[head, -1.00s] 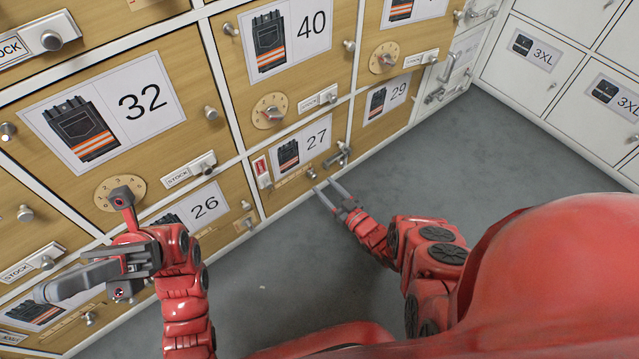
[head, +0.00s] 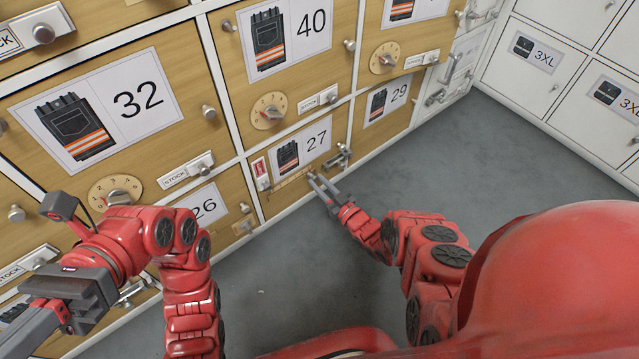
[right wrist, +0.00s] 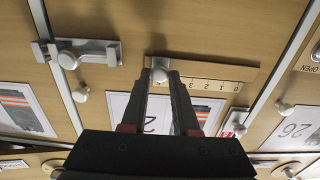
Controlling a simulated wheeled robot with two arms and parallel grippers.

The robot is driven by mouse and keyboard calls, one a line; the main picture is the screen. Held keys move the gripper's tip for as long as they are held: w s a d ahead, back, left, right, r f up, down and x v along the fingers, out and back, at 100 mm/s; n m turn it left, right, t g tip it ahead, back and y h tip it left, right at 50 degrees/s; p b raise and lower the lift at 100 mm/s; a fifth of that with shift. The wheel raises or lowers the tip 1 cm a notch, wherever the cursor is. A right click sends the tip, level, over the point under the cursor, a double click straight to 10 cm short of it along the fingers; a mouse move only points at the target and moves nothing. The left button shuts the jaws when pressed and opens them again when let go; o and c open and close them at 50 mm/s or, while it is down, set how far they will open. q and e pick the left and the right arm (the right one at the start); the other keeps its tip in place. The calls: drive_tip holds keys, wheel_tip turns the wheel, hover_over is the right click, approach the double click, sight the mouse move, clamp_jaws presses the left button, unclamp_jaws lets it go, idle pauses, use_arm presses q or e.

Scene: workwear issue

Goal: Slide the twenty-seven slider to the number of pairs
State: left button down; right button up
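The locker door marked 27 (head: 318,140) is low in the wooden bank and carries a picture of trousers. Along its lower edge runs a slider scale (head: 292,180); the scale also shows upside down in the right wrist view (right wrist: 212,84), with 0 to 3 legible. The round slider knob (right wrist: 160,74) stands at the end of the scale away from 0. My right gripper (head: 315,177) has its fingers on either side of this knob, and the knob fills the gap. My left gripper (head: 30,318) is at the lower left edge, partly cut off, away from door 27.
A bolt latch (head: 339,157) sits right of door 27, and a red-and-white tag (head: 260,168) to its left. Doors 32 (head: 140,98), 40 (head: 312,22) and 29 (head: 398,93) surround it. White lockers (head: 545,60) stand at the right. The grey floor (head: 480,150) is clear.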

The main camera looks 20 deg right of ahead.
clamp_jaws()
idle(1.1)
